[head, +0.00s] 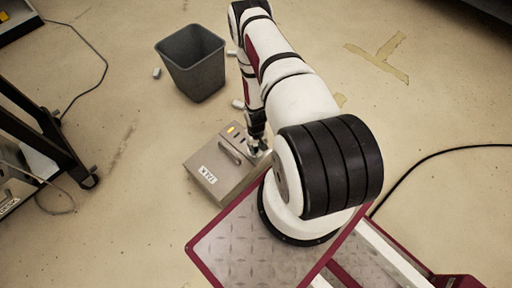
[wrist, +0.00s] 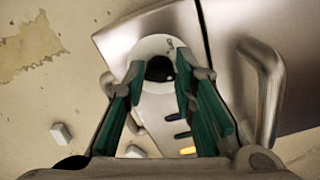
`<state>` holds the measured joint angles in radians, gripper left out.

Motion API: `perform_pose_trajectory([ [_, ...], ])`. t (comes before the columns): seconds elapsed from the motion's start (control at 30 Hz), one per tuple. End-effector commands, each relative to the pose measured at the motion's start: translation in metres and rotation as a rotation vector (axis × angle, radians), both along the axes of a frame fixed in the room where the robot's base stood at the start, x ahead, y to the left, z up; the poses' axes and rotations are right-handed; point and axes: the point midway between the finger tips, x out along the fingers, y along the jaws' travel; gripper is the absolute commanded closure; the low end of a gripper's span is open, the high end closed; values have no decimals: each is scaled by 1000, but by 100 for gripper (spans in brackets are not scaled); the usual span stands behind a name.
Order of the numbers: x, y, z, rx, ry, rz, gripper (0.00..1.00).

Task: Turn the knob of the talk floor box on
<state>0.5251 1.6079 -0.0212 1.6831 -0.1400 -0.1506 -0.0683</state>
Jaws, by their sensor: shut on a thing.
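The talk floor box (head: 219,183) is a grey-beige metal box on the floor, with a TALK label on its side. Its top also shows in the wrist view (wrist: 225,30). The knob (wrist: 160,68) is dark, on a pale round plate. My gripper (head: 258,147) reaches down to the box's right part, and my arm covers part of that edge in the head view. In the wrist view, its green-padded fingers (wrist: 159,70) stand on either side of the knob and are shut on it. The knob's pointer is hard to make out.
A bar handle (wrist: 265,85) rises from the box's top near my gripper. An orange lamp (head: 231,130) sits on the box. A grey bin (head: 193,65) stands behind, with small pale pieces around it. A dark-framed cart is at left.

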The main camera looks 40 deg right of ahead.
Motion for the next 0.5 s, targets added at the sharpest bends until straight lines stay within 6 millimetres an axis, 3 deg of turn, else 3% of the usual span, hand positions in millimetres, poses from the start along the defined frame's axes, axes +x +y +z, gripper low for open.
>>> perform_pose_trajectory([
  [0.5,1,2,0,0,-1,-367,100],
])
